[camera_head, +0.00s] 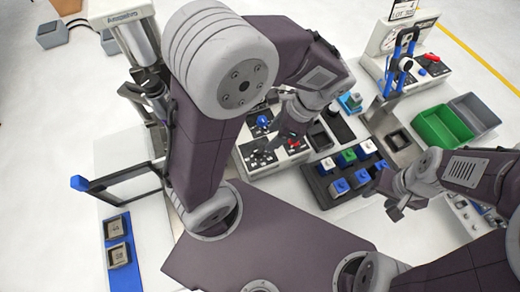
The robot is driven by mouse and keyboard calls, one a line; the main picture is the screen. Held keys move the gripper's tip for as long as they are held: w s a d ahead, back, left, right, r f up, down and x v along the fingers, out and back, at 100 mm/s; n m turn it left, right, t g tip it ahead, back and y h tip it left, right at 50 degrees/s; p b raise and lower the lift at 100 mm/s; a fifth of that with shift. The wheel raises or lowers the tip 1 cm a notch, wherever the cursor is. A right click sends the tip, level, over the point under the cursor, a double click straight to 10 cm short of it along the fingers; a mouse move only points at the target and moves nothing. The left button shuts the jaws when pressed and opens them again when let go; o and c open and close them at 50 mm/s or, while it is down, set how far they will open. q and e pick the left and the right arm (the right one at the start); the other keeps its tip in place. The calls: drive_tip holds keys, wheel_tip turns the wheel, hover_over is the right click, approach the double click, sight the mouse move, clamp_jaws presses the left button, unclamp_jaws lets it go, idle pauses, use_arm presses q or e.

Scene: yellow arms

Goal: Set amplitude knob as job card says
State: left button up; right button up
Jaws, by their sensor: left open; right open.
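A control panel (258,160) at centre carries a blue knob (263,122) and a red knob (293,142). I cannot read its labels, so I cannot tell which knob is the amplitude one. A white card (402,9) at the top right reads "LOT" with a 4 above; its finer text is too small. My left gripper (282,138) is over the panel, close to the red knob; contact cannot be told, and the arm hides part of the panel. It is open. My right gripper (386,203) is open and empty, beside the black rack's right edge.
A black rack (323,190) of blue, green and white-topped blocks stands right of the panel. A gauge station (385,38) with blue handles and a red knob stands behind. Green (431,134) and grey bins (473,113) are at right. A tall press (133,38) stands left.

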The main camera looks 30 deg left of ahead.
sight(258, 150)
use_arm(q)
drive_tip(key=b+x, duration=0.1)
drive_tip(key=x, duration=0.8)
drive_tip(key=shift+a, duration=0.15)
clamp_jaws()
